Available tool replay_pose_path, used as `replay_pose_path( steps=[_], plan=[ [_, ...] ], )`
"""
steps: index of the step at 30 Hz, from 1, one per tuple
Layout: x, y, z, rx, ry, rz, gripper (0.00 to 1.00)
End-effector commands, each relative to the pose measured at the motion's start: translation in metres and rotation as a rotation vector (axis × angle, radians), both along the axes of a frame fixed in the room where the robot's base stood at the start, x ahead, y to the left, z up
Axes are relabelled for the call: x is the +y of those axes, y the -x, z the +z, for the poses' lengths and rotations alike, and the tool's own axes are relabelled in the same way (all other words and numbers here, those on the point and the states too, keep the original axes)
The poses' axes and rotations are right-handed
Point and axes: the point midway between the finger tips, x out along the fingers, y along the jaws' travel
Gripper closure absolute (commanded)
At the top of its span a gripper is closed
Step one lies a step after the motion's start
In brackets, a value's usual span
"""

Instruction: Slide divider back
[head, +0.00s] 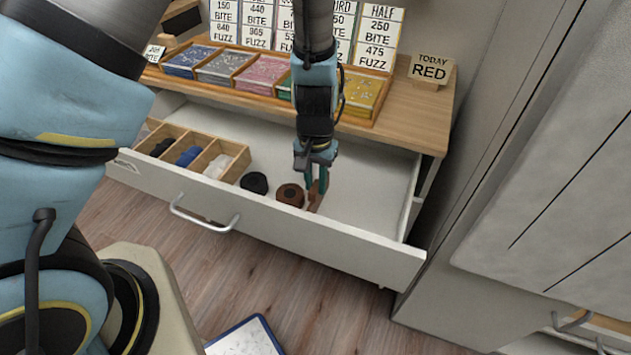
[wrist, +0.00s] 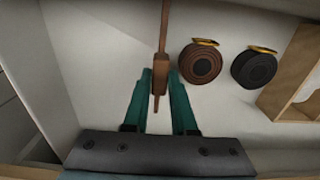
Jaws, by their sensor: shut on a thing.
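The drawer (head: 285,222) is pulled open and its floor shows. A thin brown upright piece, which looks like the divider (head: 316,200), stands in the drawer to the right of two round rolls. In the wrist view the divider (wrist: 161,50) is seen nearly edge-on, running from the top edge down between the fingers. My gripper (head: 318,182) reaches down into the drawer from above. Its teal fingers (wrist: 160,95) are shut on the divider. My fingers hide part of it in the head view.
A brown roll (head: 290,195) and a black roll (head: 254,183) lie just left of the divider. A wooden compartment box (head: 238,165) holds dark, blue and white items. The drawer floor right of the divider is clear. A wooden tray of coloured packets (head: 375,100) and a "TODAY RED" sign (head: 431,70) stand above.

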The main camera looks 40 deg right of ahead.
Motion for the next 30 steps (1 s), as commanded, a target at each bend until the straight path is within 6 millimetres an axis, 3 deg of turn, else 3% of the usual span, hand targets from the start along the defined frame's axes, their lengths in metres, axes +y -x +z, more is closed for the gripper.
replay_pose_path(
  steps=[17, 30],
  plan=[
    [-0.006, 0.009, 0.002, 0.000, 0.000, -0.002, 1.00],
    [-0.060, 0.094, 0.003, -0.001, 0.001, -0.009, 1.00]
  ],
)
